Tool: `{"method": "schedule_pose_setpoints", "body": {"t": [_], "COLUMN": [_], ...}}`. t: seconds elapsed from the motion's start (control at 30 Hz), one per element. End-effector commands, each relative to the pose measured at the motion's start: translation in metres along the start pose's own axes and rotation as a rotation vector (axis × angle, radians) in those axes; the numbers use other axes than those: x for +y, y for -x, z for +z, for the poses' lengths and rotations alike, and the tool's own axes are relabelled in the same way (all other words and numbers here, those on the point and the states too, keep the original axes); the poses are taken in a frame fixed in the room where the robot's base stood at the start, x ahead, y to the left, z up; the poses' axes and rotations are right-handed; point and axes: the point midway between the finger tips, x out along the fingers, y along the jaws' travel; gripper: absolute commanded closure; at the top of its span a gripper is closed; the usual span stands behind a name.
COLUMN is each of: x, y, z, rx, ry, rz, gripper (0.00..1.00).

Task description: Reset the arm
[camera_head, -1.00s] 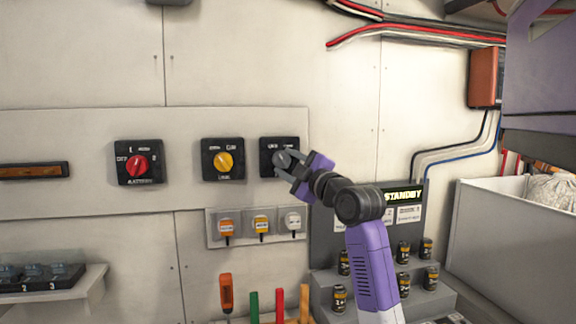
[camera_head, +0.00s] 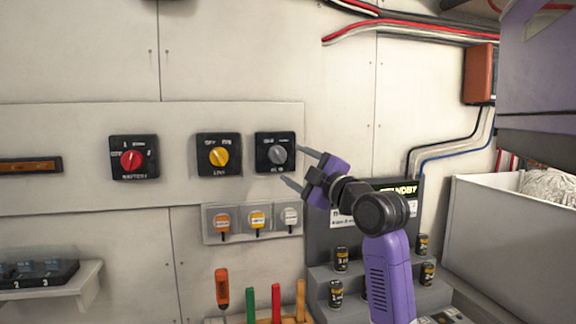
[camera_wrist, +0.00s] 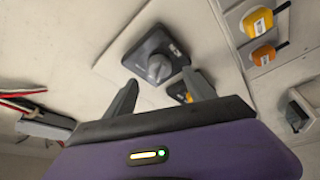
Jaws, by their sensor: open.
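My gripper (camera_head: 297,168) is open and empty in front of the wall panel, just right of the grey-knob switch (camera_head: 276,153). The purple arm rises from the lower right. In the wrist view the fingers of my gripper (camera_wrist: 162,98) are spread, and the grey knob (camera_wrist: 159,68) shows beyond them, apart from both. The yellow-knob switch (camera_head: 219,156) and the red-knob switch (camera_head: 133,159) sit in a row to the left on the same panel.
Upright tools (camera_head: 222,290) stand in a rack beneath. A stepped grey stand (camera_head: 322,278) with dark cans is beside my arm. A white bin (camera_head: 500,235) is at right, red-black cables (camera_head: 410,30) above.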

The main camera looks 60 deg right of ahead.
Motion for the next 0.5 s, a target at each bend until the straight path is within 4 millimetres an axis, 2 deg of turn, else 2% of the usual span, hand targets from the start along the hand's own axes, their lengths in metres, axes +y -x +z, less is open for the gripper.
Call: {"method": "schedule_pose_setpoints", "body": {"t": [0.1,0.2,0.5], "x": [-0.001,0.0,0.0], "y": [0.013,0.018,0.019], "z": [0.001,0.0,0.0], "rx": [-0.001,-0.001,-0.001], "ry": [0.0,0.001,0.0], "rz": [0.0,0.0,-0.001], "gripper": [0.36,0.36,0.36]}}
